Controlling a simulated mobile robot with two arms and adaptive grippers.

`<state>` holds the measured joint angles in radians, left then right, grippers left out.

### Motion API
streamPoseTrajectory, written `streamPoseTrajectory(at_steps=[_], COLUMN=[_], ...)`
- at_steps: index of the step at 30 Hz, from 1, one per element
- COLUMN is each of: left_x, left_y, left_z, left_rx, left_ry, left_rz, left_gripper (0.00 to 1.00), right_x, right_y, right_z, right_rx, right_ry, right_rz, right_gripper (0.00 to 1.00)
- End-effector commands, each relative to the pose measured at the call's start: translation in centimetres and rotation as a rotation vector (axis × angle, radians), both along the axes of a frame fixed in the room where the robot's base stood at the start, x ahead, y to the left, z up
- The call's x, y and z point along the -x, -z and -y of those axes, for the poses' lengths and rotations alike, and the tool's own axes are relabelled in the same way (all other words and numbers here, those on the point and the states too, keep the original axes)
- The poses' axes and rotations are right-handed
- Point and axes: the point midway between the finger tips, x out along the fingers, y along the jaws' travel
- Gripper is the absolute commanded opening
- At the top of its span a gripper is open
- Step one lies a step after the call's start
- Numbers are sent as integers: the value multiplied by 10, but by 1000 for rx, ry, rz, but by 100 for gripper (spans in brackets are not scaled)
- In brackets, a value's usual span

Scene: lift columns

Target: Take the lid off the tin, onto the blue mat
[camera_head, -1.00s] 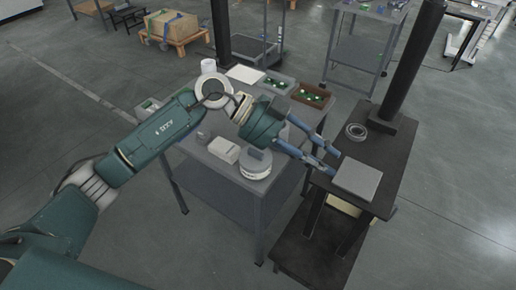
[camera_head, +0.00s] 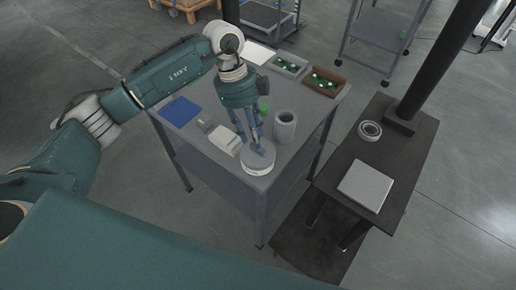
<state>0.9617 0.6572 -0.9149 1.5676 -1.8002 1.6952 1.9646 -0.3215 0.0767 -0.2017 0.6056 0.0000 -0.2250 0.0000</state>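The tin (camera_head: 257,168) is a low round white container with a grey lid (camera_head: 265,160) on top. It stands near the front corner of the grey table. My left gripper (camera_head: 256,146) points down at the lid from above, with its blue fingertips at the lid's top. The fingers hide part of the lid, and I cannot tell whether they close on anything. The blue mat (camera_head: 180,111) lies flat and bare at the table's left end. My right gripper is not in view.
A white box (camera_head: 225,140) and a small grey item (camera_head: 206,125) stand between mat and tin. A grey cylinder (camera_head: 285,128) stands right of my gripper. Two bins (camera_head: 289,66) (camera_head: 323,84) sit at the back. A dark table (camera_head: 335,157) holds a ring and a grey plate (camera_head: 365,187).

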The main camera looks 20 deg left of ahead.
Motion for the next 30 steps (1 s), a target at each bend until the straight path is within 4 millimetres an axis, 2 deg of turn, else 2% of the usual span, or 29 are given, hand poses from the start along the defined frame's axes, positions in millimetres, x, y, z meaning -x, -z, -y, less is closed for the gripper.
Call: streamPoseTrajectory(at_steps=[1, 4, 8, 16, 21, 30], left_x=[3, 5, 5, 5, 5, 4], left_y=[5, 21, 35, 40, 40, 39], left_z=[2, 6, 9, 10, 10, 10], left_rx=[-1, 1, 1, 1, 1, 1], left_ry=[1, 2, 1, 1, 1, 1], left_rz=[-7, -7, -3, -1, -1, 0], left_gripper=[31, 31, 31, 31, 0, 0], right_x=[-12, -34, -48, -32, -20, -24], right_y=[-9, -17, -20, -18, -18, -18], right_z=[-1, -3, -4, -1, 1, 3], right_rx=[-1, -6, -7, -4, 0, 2], right_ry=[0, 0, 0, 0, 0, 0], right_rz=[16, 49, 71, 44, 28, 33], right_gripper=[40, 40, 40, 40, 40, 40])
